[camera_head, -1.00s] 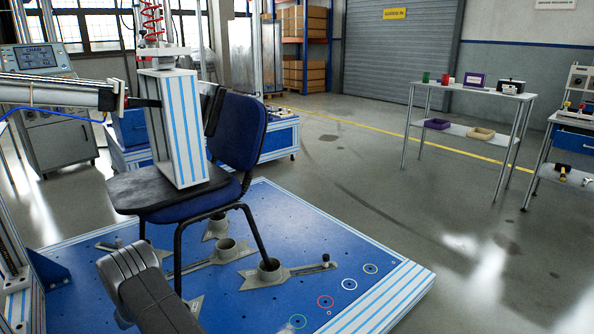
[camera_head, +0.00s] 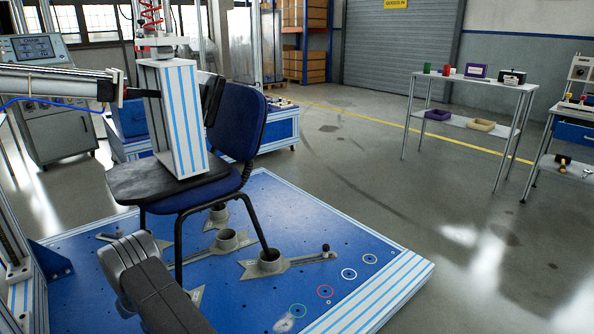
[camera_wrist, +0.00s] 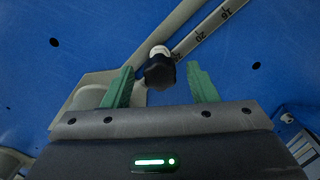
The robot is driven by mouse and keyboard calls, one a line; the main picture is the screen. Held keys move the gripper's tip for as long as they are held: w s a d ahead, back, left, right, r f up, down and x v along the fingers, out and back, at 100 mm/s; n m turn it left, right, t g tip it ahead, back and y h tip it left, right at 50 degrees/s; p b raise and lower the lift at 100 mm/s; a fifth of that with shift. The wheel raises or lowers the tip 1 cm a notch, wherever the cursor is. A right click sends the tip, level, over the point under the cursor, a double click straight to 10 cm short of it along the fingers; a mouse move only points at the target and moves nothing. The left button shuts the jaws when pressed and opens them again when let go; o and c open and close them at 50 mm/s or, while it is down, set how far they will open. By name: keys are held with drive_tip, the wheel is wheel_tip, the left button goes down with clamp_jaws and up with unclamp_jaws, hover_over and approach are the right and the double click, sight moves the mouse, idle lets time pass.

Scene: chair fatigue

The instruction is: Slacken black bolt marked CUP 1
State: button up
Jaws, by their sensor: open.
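A black bolt knob (camera_wrist: 159,73) with a pale collar stands by a grey arm marked with a number scale (camera_wrist: 200,38) in the wrist view. My gripper (camera_wrist: 160,88) has green fingers spread apart, one on each side of the knob, with gaps on both sides. No CUP 1 marking is readable. In the head view, a dark-knobbed bolt (camera_head: 326,247) stands at the end of the right-hand cup arm; I cannot tell whether it is the same bolt. My gripper's fingers are not visible there.
A blue chair (camera_head: 237,127) stands with legs in metal cups (camera_head: 270,262) on the blue platform (camera_head: 345,235). A striped block (camera_head: 180,115) rests on its seat under the test rig. Shelved tables (camera_head: 487,80) stand at the right, with open floor between.

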drive_tip(key=shift+m, duration=0.4)
drive_tip(key=m, duration=0.3)
drive_tip(key=shift+m, duration=0.3)
drive_tip(key=c, duration=0.6)
drive_tip(key=shift+n, duration=0.7)
drive_tip(key=shift+n, duration=0.7)
